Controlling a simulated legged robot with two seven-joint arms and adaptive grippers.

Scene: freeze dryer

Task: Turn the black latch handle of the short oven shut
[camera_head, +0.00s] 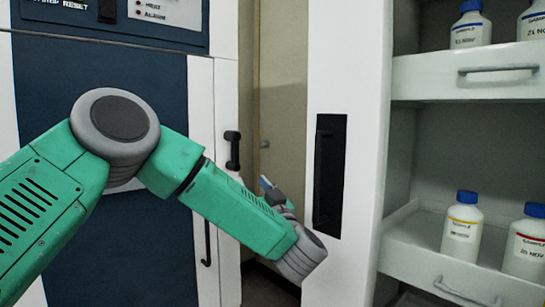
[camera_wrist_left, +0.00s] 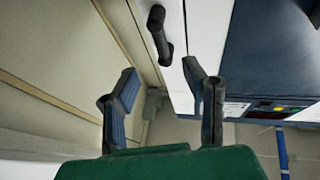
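The black latch handle (camera_head: 233,150) sits on the white right edge of the blue-fronted oven (camera_head: 100,130) and hangs about upright. In the left wrist view the latch handle (camera_wrist_left: 160,35) is beyond the fingertips, near the top middle. My left gripper (camera_head: 270,190) is below and right of the handle in the head view, partly hidden by my green forearm. In the left wrist view my left gripper (camera_wrist_left: 158,72) has its two fingers spread apart with nothing between them, clear of the handle. My right gripper is in neither view.
A white cabinet (camera_head: 350,70) with a tall black recessed handle (camera_head: 329,175) stands close on the right. Its open shelves hold white bottles (camera_head: 462,225) with blue caps. A beige wall (camera_head: 283,90) shows in the narrow gap between oven and cabinet.

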